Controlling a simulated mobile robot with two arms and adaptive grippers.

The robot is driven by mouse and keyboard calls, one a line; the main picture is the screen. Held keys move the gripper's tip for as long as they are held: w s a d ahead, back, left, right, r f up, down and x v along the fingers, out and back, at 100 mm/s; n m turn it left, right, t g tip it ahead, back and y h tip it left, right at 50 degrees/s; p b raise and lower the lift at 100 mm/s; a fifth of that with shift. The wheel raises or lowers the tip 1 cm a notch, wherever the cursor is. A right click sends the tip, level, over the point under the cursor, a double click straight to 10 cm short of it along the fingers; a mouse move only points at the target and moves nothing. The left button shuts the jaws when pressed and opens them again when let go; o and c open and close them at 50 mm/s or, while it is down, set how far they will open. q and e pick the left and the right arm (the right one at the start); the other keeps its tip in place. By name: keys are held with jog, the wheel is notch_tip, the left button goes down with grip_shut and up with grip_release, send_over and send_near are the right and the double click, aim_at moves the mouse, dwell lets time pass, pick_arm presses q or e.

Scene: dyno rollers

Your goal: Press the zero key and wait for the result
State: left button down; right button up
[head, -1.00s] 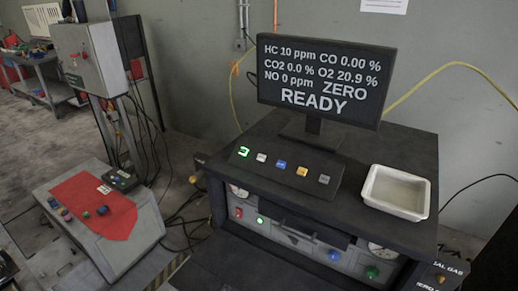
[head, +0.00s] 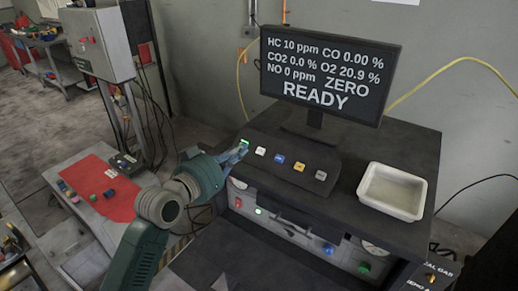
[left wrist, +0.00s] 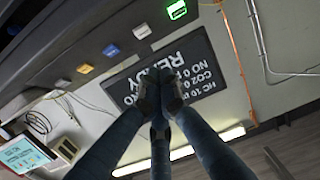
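The analyzer's key strip carries a lit green key (head: 244,143), a white key (head: 261,151), a blue key (head: 279,159), an orange key (head: 299,167) and a grey key (head: 321,175). Key labels are too small to read, so I cannot tell which is zero. The monitor (head: 322,75) reads HC 10 ppm, CO 0.00 %, CO2 0.0 %, O2 20.9 %, NO 0 ppm, ZERO READY. My left gripper (head: 237,156) is beside the strip's left end, close to the green key; contact cannot be told. In the left wrist view its fingertips (left wrist: 160,95) meet, empty. My right gripper is out of view.
A white tray (head: 392,191) sits on the cabinet top to the right of the keys. A grey console (head: 73,177) with a red panel stands left of my arm. A grey box (head: 97,44) is on a post behind it.

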aim_at(261, 151)
pick_arm(q)
jog(key=r, duration=0.1)
jog(key=w+r, duration=0.1)
jog(key=r, duration=0.1)
jog(key=shift+d+r+t, duration=0.1)
jog(key=shift+d+t, duration=0.05)
jog(key=shift+t, duration=0.15)
jog(key=w+d+f+b, duration=0.1)
jog(key=f+b, duration=0.1)
jog(key=w+d+f+b, duration=0.1)
jog(key=f+b, duration=0.1)
jog(key=w+d+f+b, duration=0.1)
jog(key=w+f+b, duration=0.1)
jog(key=shift+f, duration=0.15)
jog(key=shift+w+d+f+b, duration=0.15)
jog(key=shift+w+f+b, duration=0.1)
jog(key=shift+b, duration=0.25)
dwell(1.1)
jog(key=shift+w+d+f, duration=0.2)
jog(key=shift+f, duration=0.15)
